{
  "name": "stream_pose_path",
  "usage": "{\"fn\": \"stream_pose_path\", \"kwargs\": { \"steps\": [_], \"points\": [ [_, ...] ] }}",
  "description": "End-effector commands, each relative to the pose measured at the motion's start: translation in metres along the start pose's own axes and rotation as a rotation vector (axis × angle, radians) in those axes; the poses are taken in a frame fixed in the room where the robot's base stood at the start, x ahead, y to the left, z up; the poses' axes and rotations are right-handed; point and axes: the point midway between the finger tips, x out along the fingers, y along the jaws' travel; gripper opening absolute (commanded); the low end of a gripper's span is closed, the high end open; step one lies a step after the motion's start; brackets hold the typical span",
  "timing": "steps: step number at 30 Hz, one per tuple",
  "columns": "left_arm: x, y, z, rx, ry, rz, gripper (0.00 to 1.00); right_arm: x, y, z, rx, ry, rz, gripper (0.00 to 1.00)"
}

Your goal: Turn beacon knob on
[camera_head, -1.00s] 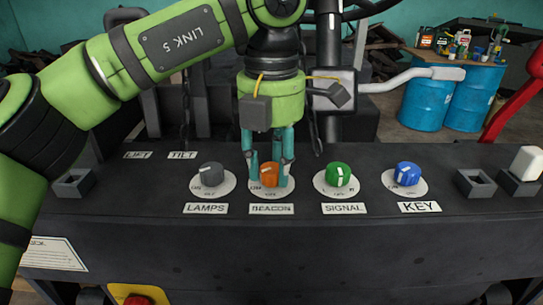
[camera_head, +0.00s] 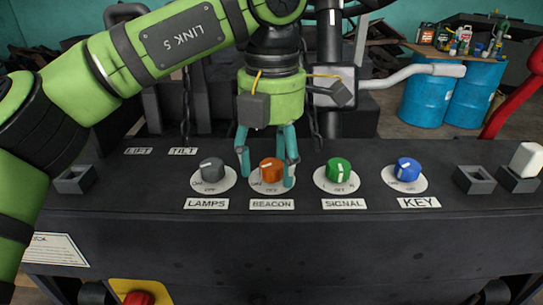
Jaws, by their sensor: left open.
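The orange beacon knob (camera_head: 271,171) sits on a white round dial above the BEACON label (camera_head: 272,204) on the dark control panel. Its pale mark appears to point left, toward the lettering on the dial's left side. My left gripper (camera_head: 268,172) points down over the knob with its teal fingers spread open, one on each side. Gaps show between the fingers and the knob. Part of the dial is hidden by the fingers. My right gripper is not in view.
A grey LAMPS knob (camera_head: 212,170) is close on the left, and a green SIGNAL knob (camera_head: 339,170) and blue KEY knob (camera_head: 407,170) are on the right. Square sockets (camera_head: 475,180) lie farther right. A red button (camera_head: 138,298) is below. Blue barrels (camera_head: 440,92) stand behind.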

Motion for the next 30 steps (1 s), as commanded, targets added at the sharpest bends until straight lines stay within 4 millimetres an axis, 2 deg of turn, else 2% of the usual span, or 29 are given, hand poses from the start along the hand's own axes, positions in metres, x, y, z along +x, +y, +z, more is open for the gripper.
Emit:
{"fn": "stream_pose_path", "kwargs": {
  "steps": [4,7,18,24,30],
  "points": [
    [-0.006,0.0,0.001,-0.002,-0.003,0.001,0.6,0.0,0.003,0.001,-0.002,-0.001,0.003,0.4],
    [-0.02,0.0,0.001,-0.003,-0.004,0.002,0.6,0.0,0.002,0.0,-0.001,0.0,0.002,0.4],
    [-0.096,0.0,0.0,-0.005,-0.003,0.006,0.6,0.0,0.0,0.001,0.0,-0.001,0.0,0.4],
    [-0.112,0.0,0.0,-0.002,0.004,0.001,0.6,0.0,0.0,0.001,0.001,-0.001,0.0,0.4],
    [-0.12,0.0,0.0,0.0,-0.001,0.0,0.6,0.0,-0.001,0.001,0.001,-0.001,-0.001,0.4]
  ]
}}
